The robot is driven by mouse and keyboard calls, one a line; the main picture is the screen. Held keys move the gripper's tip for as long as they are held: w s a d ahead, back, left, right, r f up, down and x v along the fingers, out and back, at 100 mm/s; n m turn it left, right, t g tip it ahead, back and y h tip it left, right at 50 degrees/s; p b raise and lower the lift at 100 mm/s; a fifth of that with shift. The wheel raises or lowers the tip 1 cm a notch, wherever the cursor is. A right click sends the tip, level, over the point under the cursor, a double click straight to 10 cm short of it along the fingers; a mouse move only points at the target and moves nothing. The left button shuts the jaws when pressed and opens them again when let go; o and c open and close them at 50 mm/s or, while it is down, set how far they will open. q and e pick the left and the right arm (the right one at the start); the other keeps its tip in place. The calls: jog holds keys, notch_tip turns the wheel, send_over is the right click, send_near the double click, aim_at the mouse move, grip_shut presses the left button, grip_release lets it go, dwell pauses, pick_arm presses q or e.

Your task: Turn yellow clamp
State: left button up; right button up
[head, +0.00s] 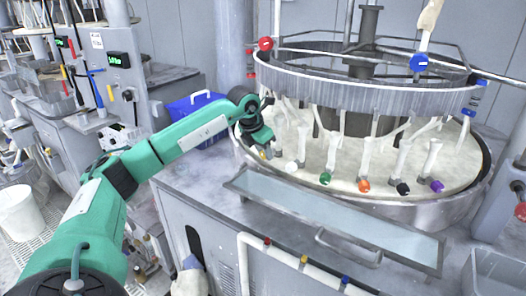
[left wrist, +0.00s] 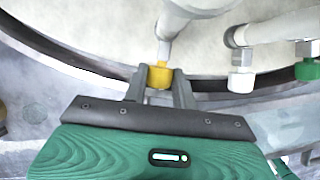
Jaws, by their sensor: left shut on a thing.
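The yellow clamp (left wrist: 159,76) is a small yellow cap at the lower end of a white pipe, near the rim of the round platen (head: 330,205). My left gripper (left wrist: 160,84) is shut on the yellow clamp, one finger on each side of it. In the head view my left gripper (head: 262,146) reaches the left side of the platen, and a bit of the yellow clamp (head: 263,154) shows by its fingers. My right gripper is not in view.
Close to the right of the yellow clamp is a white clamp (left wrist: 241,82), then a green clamp (left wrist: 307,70). Orange (head: 363,185), black (head: 403,188) and purple (head: 437,186) clamps follow along the platen. A metal ring (head: 350,97) hangs above. A blue case (head: 196,108) stands behind my arm.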

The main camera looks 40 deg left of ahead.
pick_arm(q)
jog(key=shift+d+f+t+y+b, duration=0.1)
jog(key=shift+d+t+y+b, duration=0.15)
jog(key=shift+y+b, duration=0.6)
jog(key=shift+m+t+y+b, duration=0.25)
jog(key=shift+m+y+b, duration=0.15)
jog(key=shift+y, duration=0.75)
jog(key=o, duration=1)
jog(key=shift+s+d, duration=0.1)
